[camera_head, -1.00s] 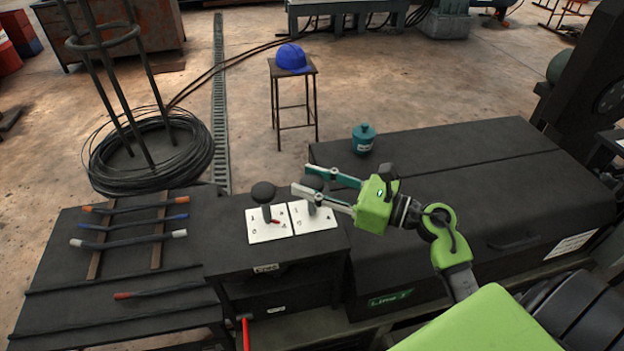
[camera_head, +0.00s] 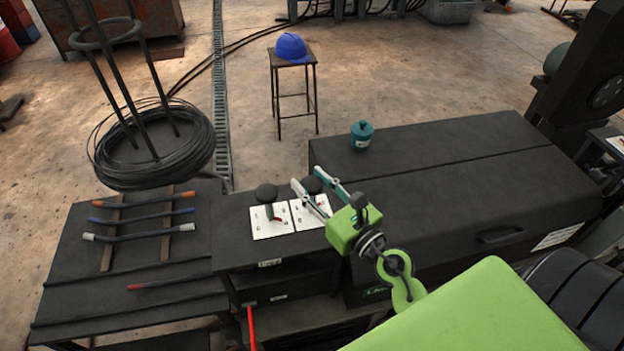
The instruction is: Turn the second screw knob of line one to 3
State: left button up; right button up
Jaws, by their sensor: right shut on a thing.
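Two white dial plates lie side by side on a dark bench. The left plate (camera_head: 272,223) carries a black screw knob (camera_head: 266,193) with a red pointer. The right plate (camera_head: 305,217) carries the second black knob (camera_head: 312,186) on its stem. My green right gripper (camera_head: 306,177) reaches in from the lower right. Its two fingers, one pale and one teal, are closed on either side of the second knob. The body and fingers partly cover the right plate, and its numbers are too small to read. My left gripper is not in view.
A dark cabinet (camera_head: 440,190) with a teal canister (camera_head: 362,134) on it stands to the right. A rack with several rods (camera_head: 145,215) lies left. A wire coil (camera_head: 190,150) and a stool with a blue helmet (camera_head: 291,48) are behind.

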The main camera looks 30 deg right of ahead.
jog(key=o, duration=1.1)
jog(key=s, duration=0.4)
jog(key=s+d, duration=0.1)
jog(key=s, duration=0.7)
jog(key=shift+d, duration=0.35)
jog(key=shift+w, duration=0.1)
